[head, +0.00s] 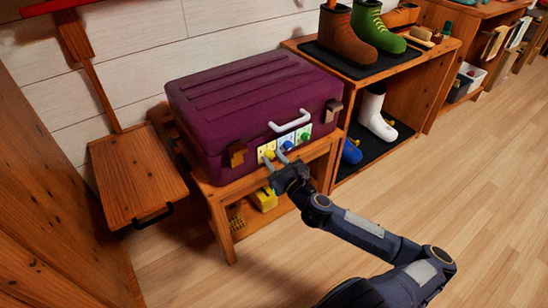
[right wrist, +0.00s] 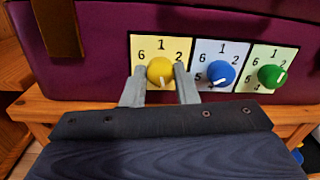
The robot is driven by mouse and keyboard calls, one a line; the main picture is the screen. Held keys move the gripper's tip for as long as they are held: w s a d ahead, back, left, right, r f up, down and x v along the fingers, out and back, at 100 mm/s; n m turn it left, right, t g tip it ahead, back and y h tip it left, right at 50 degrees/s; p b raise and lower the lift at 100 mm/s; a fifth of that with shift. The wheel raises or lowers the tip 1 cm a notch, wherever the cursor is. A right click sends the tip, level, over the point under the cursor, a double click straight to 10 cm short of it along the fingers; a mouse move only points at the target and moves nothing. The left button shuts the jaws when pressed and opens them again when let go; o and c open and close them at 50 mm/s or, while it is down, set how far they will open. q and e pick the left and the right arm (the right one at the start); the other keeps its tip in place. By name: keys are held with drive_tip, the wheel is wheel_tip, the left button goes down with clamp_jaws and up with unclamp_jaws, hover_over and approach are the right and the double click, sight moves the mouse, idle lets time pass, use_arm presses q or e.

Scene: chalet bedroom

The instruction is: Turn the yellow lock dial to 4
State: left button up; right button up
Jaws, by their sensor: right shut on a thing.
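A purple suitcase (head: 250,100) stands closed on a low wooden bench, with three dial plates on its front. The yellow lock dial (right wrist: 160,70) sits on a pale yellow plate at the left of the three. Its white mark points down; 1, 2 and 6 show on the plate, and the lower numerals are hidden. My right gripper (right wrist: 160,84) has one finger on each side of the yellow dial and is shut on it. In the head view the right gripper (head: 276,164) reaches the dial from below and in front. My left gripper is not in view.
A blue dial (right wrist: 222,73) and a green dial (right wrist: 271,76) sit to the right. The suitcase has a white handle (head: 290,121) and brown latches (head: 237,153). A shoe rack (head: 437,50) stands to the right. The floor (head: 470,180) in front is clear.

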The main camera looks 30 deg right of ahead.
drive_tip(key=shift+m+p, duration=0.7)
drive_tip(key=shift+m, duration=1)
drive_tip(key=o, duration=1)
drive_tip(key=s+p, duration=0.1)
drive_tip(key=s, duration=0.7)
drive_tip(key=shift+d, duration=0.1)
